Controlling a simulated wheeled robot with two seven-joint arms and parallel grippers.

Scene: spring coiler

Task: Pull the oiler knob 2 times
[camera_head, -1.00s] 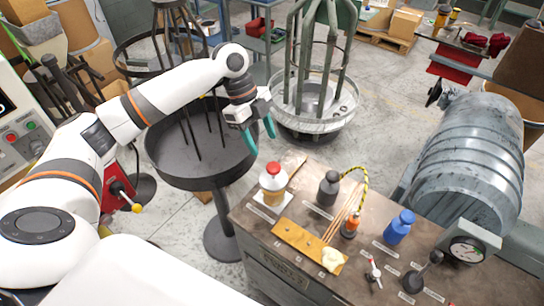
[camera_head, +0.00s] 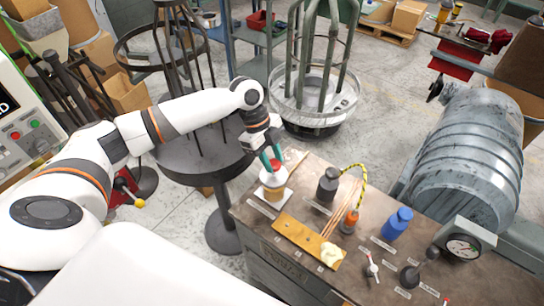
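The oiler appears to be the small reservoir (camera_head: 271,192) with amber contents on a white base, at the left end of the bench top. Its red knob (camera_head: 275,167) is on top and partly covered by my fingers. My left gripper (camera_head: 270,158) points down from above, with its teal fingertips at the red knob, one on the left and one behind. I cannot tell whether they are apart from the knob or closed on it. My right gripper is not in view.
The bench top (camera_head: 258,222) also holds a dark bottle (camera_head: 328,186), a blue bottle (camera_head: 397,223), thin copper rods, a tan plate (camera_head: 296,235) and small levers. A round dark stand (camera_head: 182,165) is behind my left arm. A grey coil drum (camera_head: 468,160) stands at the right.

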